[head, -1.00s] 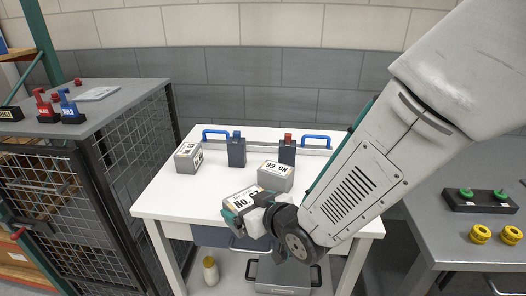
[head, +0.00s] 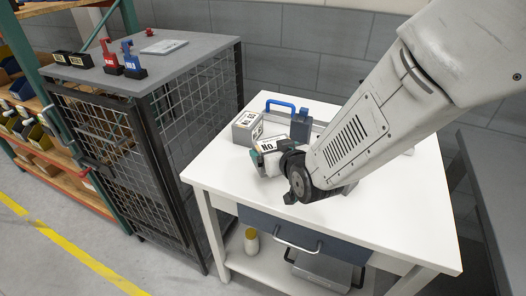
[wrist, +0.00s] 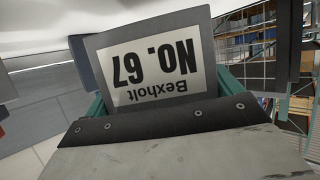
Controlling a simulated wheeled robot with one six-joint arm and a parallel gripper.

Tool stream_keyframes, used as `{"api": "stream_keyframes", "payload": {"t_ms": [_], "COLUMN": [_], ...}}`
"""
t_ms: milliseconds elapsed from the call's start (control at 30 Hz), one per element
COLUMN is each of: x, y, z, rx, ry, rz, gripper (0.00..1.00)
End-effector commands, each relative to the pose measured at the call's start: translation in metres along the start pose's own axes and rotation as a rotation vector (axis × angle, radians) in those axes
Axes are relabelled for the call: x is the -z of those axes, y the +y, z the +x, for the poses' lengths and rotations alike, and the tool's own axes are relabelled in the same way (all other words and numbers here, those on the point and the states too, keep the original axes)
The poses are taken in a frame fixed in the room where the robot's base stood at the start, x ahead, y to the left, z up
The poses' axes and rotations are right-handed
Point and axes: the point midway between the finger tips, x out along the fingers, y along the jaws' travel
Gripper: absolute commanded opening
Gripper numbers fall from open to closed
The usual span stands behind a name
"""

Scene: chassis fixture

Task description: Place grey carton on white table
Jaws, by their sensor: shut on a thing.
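My gripper (head: 264,160) is shut on a grey carton (head: 266,146) with a white label. In the wrist view the held carton (wrist: 98,44) shows the label "Bexholt NO. 67" upside down, between teal fingers. The white table (head: 390,222) is below my arm; whether the held carton touches it or hangs above it, I cannot tell. Another grey carton (head: 236,136) stands on the table's left side, just behind the held one in the picture.
A dark grey block (head: 300,128) and a blue handle (head: 281,103) are at the table's back. A mesh cage (head: 200,98) with red and blue hooked pieces on top stands left. The table's front right is clear. My arm hides the back right.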

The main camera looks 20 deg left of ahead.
Motion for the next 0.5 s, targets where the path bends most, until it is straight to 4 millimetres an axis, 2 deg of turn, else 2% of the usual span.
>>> {"api": "stream_keyframes", "payload": {"t_ms": [333,500], "x": [0.005,-0.022], "y": [-0.002,-0.004], "z": [0.020,0.031], "rx": [-0.017,-0.015], "ry": [0.001,-0.003], "rz": [0.007,0.006], "gripper": [0.59,0.59]}}
